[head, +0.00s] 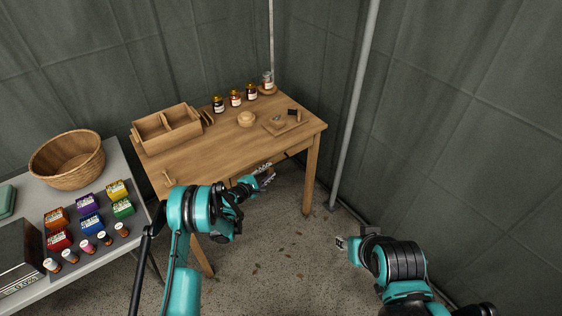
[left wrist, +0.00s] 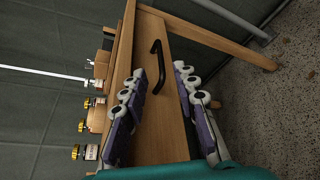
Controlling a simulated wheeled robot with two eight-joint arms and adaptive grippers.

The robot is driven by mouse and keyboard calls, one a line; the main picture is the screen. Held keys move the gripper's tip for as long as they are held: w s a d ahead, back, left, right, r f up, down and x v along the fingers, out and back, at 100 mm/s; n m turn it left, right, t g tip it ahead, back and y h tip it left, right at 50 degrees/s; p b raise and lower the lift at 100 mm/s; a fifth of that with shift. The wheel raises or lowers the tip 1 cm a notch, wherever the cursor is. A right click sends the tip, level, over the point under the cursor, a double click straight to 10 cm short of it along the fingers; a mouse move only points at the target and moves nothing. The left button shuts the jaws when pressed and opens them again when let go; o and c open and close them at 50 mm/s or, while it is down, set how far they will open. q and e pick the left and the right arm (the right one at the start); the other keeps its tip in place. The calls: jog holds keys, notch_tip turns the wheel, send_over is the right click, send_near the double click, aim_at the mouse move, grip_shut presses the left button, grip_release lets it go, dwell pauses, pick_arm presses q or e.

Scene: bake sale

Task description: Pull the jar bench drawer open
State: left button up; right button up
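The jar bench (head: 215,150) is a wooden table in the head view, with jars on its back edge. Its drawer front (left wrist: 163,125) is plain wood and looks flush with the bench in the left wrist view. A black bar handle (left wrist: 156,58) is fixed on it. My left gripper (head: 266,173) is in front of the bench's front side, below the top. In the left wrist view its two fingers (left wrist: 160,72) are apart, with the handle between and just beyond the tips; contact cannot be told. My right gripper (head: 342,243) is low over the floor, away from the bench; its opening is unclear.
On the bench are a divided wooden box (head: 167,130), several jars (head: 235,98) and a small wooden board (head: 283,125). A grey table (head: 95,225) with a basket (head: 67,160) and coloured boxes stands left. A metal pole (head: 355,105) stands right of the bench.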

pick_arm(q)
jog(key=b+x, duration=0.2)
jog(key=x, duration=0.6)
jog(key=shift+d+f+b, duration=0.1)
jog(key=shift+b, duration=0.2)
grip_shut()
